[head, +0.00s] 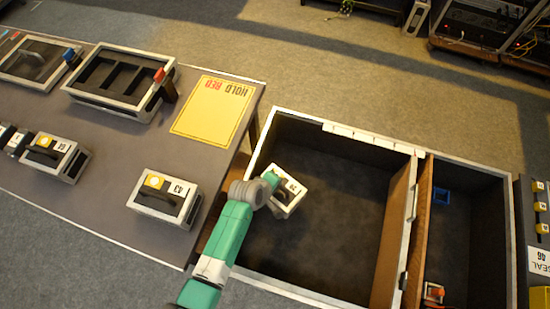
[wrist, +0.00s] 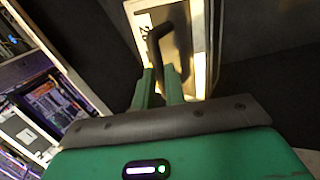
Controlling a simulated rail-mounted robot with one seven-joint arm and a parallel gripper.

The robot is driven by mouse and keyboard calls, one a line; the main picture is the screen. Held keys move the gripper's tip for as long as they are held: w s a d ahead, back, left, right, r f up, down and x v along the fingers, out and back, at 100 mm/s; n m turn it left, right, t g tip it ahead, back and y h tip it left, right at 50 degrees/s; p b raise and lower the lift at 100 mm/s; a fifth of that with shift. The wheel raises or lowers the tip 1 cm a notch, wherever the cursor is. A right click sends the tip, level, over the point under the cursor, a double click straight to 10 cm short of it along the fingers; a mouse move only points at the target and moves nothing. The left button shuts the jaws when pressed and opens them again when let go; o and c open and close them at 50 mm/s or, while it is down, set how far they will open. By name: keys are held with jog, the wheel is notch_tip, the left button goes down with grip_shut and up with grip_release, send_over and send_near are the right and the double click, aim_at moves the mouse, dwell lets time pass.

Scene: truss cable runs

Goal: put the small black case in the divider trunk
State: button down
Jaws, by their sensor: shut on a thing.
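The small black case (head: 290,198) has pale edges, a white number label and a dark handle. My gripper (head: 271,181) is shut on its handle. The wrist view also shows the case (wrist: 203,40) tilted, with its handle between the fingers of my gripper (wrist: 166,72). The divider trunk (head: 345,134) is open, with a wooden divider (head: 408,232) between a large left compartment and a narrow right one. The case hangs over the left part of the large compartment, near its left wall. I cannot tell its height above the floor.
A table on the left holds a case marked 43 (head: 165,198), another case (head: 55,157), a compartment tray (head: 118,80) and a yellow hold card (head: 212,108). The large compartment's floor looks clear.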

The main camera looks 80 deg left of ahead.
notch_tip(320, 180, down, 6)
jog(key=shift+a+f+b, duration=0.1)
jog(key=shift+f+b, duration=0.15)
jog(key=shift+b, duration=1)
jog(key=shift+r, duration=0.1)
jog(key=c, duration=1.5)
grip_release()
jog(key=shift+o, duration=0.2)
jog(key=p+v, duration=0.5)
jog(key=v, duration=0.7)
jog(key=shift+p, duration=0.3)
